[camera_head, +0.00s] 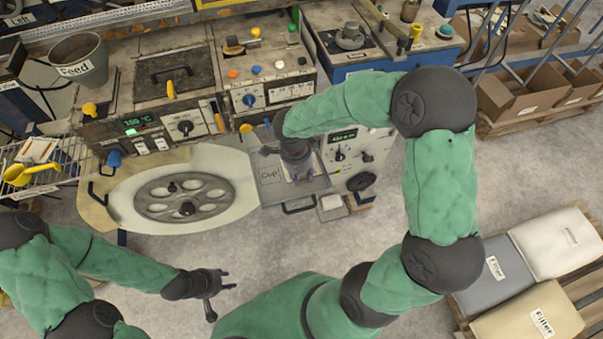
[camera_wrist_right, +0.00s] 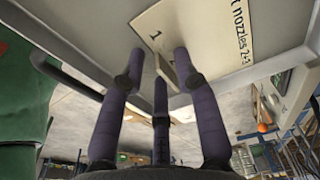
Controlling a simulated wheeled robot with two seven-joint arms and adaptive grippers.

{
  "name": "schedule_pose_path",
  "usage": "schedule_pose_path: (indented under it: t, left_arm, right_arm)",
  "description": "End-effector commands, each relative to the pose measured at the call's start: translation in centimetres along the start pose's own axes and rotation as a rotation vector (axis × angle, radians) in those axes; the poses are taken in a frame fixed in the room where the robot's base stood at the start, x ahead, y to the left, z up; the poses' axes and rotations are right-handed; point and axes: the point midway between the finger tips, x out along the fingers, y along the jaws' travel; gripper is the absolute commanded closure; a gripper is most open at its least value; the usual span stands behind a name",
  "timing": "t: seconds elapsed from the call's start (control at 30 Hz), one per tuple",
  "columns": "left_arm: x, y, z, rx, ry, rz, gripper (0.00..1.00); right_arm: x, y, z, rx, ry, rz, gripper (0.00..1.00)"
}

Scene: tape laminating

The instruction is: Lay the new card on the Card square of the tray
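The tray (camera_head: 312,189) is a grey drawer-like surface with a front handle; its left square is marked "Cup" (camera_head: 268,174). My right gripper (camera_head: 298,177) points down over the tray's right part, with a pale card partly hidden beneath it. The Card square's marking is not readable. My left gripper (camera_head: 219,294) is open and empty above the floor.
A round plate with holes (camera_head: 184,198) lies left of the tray. A machine with a green display (camera_head: 345,150) stands to the right. Behind is a control panel with knobs (camera_head: 265,85). Filler bags (camera_head: 530,318) lie at lower right; the floor in front is clear.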

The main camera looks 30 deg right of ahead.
Motion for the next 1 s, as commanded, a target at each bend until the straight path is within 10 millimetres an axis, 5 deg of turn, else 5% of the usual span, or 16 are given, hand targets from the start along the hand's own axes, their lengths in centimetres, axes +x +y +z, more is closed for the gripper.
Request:
schedule_pose_path:
  t: [0.17, 0.6, 1.0]
  left_arm:
    - [-0.7, 0.3, 0.0, 0.000, 0.000, 0.000, 0.60]
    - [-3.2, 1.1, 0.1, 0.000, 0.000, 0.000, 0.60]
    - [-3.8, 1.4, 0.1, 0.000, 0.000, 0.000, 0.60]
  right_arm:
    - [-1.3, -0.1, 0.0, 0.000, -0.001, -0.003, 0.68]
    - [-9.8, -0.1, 0.0, 0.000, -0.001, -0.003, 0.68]
    - [-12.3, 0.0, 0.0, -0.001, 0.000, -0.001, 0.68]
